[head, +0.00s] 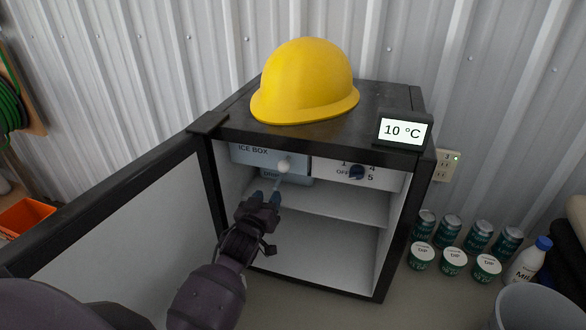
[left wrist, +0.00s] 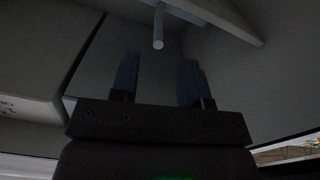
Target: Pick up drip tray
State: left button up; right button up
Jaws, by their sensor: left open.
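The drip tray (head: 297,181) is a blue-grey piece under the ice box (head: 247,155) inside the small fridge, with a partly covered label. A thin rod with a pale ball end (head: 284,167) shows in front of it. My left gripper (head: 266,198) is just below and in front of the tray, inside the fridge opening. Its blue fingers are apart and empty. In the left wrist view, a pale rod (left wrist: 158,28) hangs above the gap between the fingers (left wrist: 158,80), apart from both. My right gripper is not in view.
The fridge door (head: 125,225) stands open at the left. A white shelf (head: 330,207) lies below the tray, and a dial panel (head: 330,174) is to its right. A yellow hard hat (head: 305,80) sits on top. Several cans and tubs (head: 453,261) stand right of the fridge.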

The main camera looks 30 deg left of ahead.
aim_at(277, 183)
pick_arm(q)
jog(key=shift+x, duration=3.3)
jog(key=shift+d+f, duration=0.1)
jog(key=shift+d, duration=0.05)
grip_shut()
